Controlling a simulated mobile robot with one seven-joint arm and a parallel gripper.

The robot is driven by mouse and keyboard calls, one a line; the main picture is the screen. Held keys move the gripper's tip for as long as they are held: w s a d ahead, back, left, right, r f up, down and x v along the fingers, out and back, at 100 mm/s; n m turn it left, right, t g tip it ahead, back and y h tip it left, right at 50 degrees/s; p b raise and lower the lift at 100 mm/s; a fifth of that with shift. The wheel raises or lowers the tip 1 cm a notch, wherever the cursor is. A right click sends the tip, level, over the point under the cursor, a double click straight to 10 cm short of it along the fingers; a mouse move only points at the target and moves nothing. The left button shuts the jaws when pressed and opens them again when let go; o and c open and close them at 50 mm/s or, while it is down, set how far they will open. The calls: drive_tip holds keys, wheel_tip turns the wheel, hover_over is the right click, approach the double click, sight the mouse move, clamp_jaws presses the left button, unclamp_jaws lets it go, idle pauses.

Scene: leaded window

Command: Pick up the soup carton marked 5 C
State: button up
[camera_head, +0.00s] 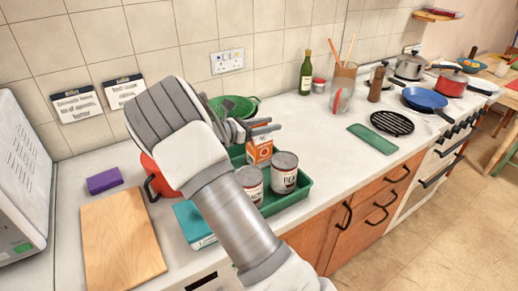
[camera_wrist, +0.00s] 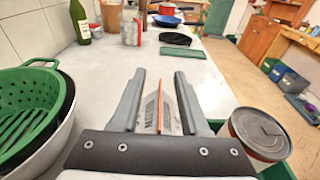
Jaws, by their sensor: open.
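An orange and white carton (camera_head: 259,152) stands in the green tray (camera_head: 297,196), behind two cans. Its top marking is too small to read surely. My gripper (camera_head: 262,128) is open at the carton's top, with its fingers pointing right in the head view. In the wrist view the carton (camera_wrist: 165,112) shows between the two spread fingers of my gripper (camera_wrist: 160,76). I cannot tell whether either finger touches it. The carton's lower part is hidden by the cans in the head view.
Two cans, one right (camera_head: 285,174) and one left (camera_head: 250,184), stand close in front of the carton. A green colander (camera_wrist: 28,105) is beside my gripper. A bottle (camera_head: 306,75) stands further back. The counter right of the tray is clear up to a green mat (camera_head: 373,139).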

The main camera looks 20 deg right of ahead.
clamp_jaws()
drive_tip(key=shift+a, duration=0.1)
